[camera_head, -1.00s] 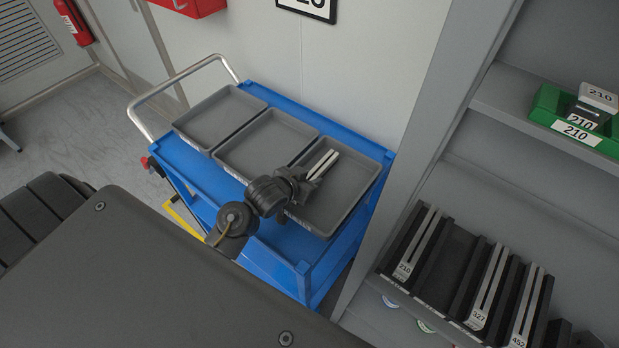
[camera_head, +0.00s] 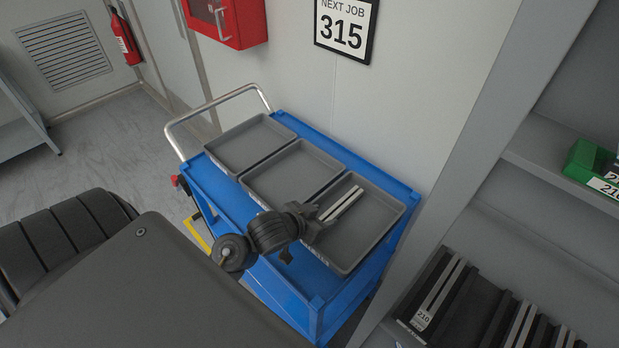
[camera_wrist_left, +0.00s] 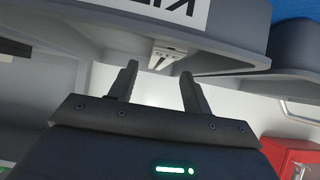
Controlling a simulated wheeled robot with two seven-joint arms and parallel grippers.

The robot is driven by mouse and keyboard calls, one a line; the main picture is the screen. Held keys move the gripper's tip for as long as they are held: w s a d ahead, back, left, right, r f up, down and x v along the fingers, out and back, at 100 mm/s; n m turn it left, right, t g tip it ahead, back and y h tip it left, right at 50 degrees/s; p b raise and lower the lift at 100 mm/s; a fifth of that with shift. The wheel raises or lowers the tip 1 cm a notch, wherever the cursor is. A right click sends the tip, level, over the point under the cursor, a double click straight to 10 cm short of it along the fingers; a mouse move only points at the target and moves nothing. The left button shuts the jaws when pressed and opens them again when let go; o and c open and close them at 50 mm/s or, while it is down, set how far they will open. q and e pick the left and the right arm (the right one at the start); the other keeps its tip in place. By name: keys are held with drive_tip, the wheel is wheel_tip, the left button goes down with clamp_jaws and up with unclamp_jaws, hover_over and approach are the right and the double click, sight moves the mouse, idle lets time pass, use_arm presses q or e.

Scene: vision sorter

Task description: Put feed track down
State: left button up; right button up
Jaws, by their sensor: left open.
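A feed track (camera_head: 343,204), dark with pale strips along its top, is at the left side of the right-hand grey tray (camera_head: 390,222) on the blue cart. My left gripper (camera_head: 312,219) is at the near end of the track, over the tray's near left edge. In the left wrist view its two fingers (camera_wrist_left: 160,76) stand apart with nothing clamped between them. A pale grey end piece (camera_wrist_left: 170,54), probably the track's, shows just beyond the fingertips. Whether the track lies flat on the tray floor cannot be told. My right gripper is out of view.
Two empty grey trays (camera_head: 296,172) (camera_head: 250,143) sit on the blue cart (camera_head: 320,300). A shelf unit at right holds several tracks, one marked 210 (camera_head: 435,300), and a green bin (camera_head: 590,165). A wall sign (camera_head: 345,28) reads NEXT JOB 315.

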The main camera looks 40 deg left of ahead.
use_arm(q)
drive_tip(key=v, duration=0.6)
drive_tip(key=shift+p, duration=0.35)
drive_tip(key=shift+s, duration=0.1)
